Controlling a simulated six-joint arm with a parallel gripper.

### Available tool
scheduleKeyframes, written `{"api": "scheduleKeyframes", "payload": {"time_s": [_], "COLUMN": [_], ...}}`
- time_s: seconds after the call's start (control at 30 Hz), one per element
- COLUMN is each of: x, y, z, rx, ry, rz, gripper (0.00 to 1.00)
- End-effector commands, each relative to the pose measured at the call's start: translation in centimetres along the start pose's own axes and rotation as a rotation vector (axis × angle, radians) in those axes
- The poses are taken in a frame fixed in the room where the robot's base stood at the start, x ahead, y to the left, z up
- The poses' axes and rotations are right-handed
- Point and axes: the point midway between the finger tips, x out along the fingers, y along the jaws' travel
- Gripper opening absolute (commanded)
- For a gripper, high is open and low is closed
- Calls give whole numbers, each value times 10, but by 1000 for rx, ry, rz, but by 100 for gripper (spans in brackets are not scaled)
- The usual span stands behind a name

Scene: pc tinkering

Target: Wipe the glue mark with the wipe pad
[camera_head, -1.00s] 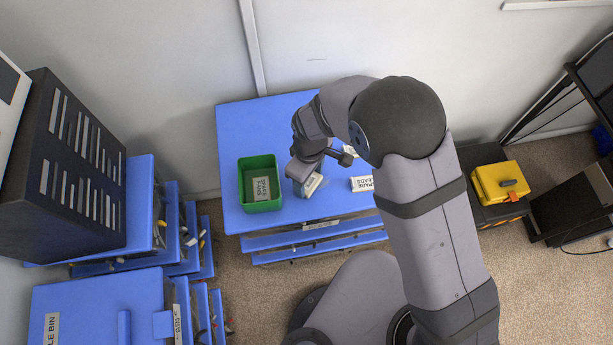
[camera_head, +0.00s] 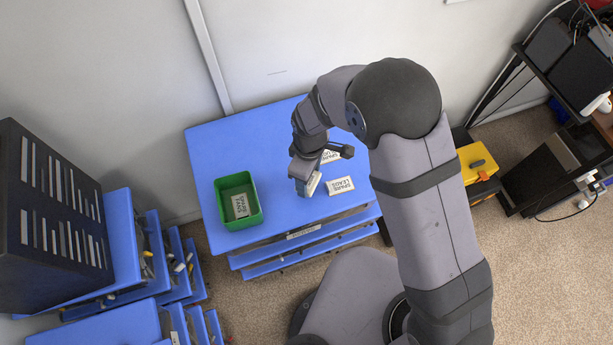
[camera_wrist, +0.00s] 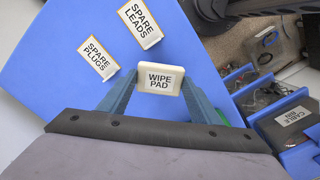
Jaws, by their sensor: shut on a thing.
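The wipe pad (camera_wrist: 159,78) is a cream block labelled "WIPE PAD", centred in the wrist view. My gripper (camera_wrist: 158,88) is shut on it, with a blue-grey finger on each side. In the head view the gripper (camera_head: 305,187) holds the pad (camera_head: 313,184) low over the blue bench top (camera_head: 235,150), near its front edge. I cannot tell whether the pad touches the surface. I cannot make out the glue mark in either current view; the pad or the arm may hide it.
A "SPARE LEADS" card (camera_head: 341,186) lies just right of the pad, with a "SPARE PLUGS" card (camera_wrist: 98,58) behind it. A green bin (camera_head: 224,217) holding a card stands to the left. Open blue drawers (camera_head: 305,250) jut out below the bench front.

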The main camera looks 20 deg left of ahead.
Motion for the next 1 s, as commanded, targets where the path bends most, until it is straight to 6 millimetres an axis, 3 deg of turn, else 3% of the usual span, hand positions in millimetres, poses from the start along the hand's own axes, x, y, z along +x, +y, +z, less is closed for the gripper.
{"api": "scheduleKeyframes", "payload": {"time_s": [0.5,1.0], "x": [-48,-49], "y": [0,3], "z": [-1,2], "rx": [0,9], "ry": [2,2], "rz": [2,1], "gripper": [21,21]}}
